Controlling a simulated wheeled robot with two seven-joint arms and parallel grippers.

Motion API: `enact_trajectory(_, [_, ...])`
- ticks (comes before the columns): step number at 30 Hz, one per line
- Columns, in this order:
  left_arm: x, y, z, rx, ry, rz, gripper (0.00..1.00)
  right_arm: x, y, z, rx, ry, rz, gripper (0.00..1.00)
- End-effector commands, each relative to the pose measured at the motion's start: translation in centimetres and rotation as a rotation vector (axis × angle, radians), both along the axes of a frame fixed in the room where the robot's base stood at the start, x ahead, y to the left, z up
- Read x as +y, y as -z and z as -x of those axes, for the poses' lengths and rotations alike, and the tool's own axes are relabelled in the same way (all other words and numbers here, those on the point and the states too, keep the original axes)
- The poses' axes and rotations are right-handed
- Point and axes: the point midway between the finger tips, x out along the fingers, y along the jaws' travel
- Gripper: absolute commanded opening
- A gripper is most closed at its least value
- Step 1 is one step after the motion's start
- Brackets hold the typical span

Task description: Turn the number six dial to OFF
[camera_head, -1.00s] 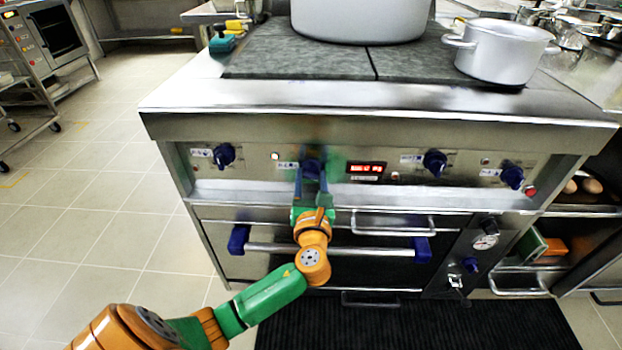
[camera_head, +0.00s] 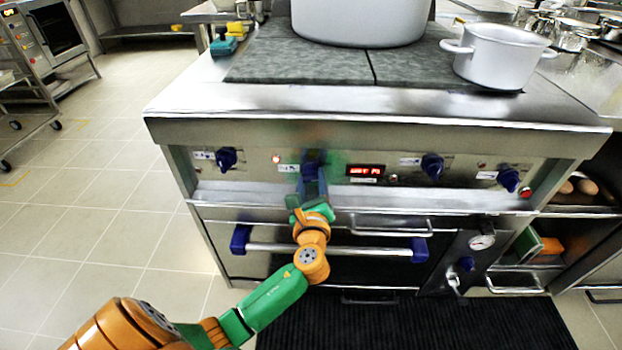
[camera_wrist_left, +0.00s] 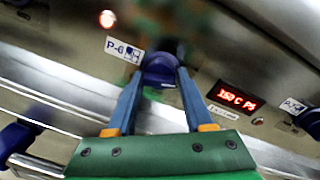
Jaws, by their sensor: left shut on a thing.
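The number six dial (camera_head: 313,157) is a dark blue knob on the stove's front panel, right of a white label reading P-6 (camera_wrist_left: 124,50) in the left wrist view. My left gripper (camera_head: 313,172) reaches up to it from below, its two blue fingers closed on either side of the knob. The dial also shows between the fingertips in the left wrist view (camera_wrist_left: 160,72). The fingers and blur hide its pointer, so I cannot tell its setting. A red lamp (camera_head: 276,159) glows left of the dial. My right gripper is out of view.
A red lit display (camera_head: 366,170) is right of the dial. Other blue dials sit at the left (camera_head: 226,158) and right (camera_head: 432,166). The oven handle bar (camera_head: 340,251) runs below. A small pot (camera_head: 497,58) and a large stockpot (camera_head: 360,20) stand on top.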

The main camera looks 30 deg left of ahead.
Motion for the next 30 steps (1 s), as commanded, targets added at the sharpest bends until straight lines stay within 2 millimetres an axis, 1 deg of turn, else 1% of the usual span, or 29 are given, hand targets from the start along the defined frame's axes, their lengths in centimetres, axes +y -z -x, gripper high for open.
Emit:
enact_trajectory(9, [0.0, -0.1, 0.0, -0.157, -0.001, 0.256, 0.00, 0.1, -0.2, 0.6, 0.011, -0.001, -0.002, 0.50])
enact_trajectory(17, [0.0, -0.1, 0.0, -0.286, 0.000, 0.467, 0.00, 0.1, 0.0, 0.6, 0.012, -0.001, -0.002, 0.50])
enact_trajectory(30, [0.1, -0.1, 0.1, -0.499, -0.001, 0.811, 0.00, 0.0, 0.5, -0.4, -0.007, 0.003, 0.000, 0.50])
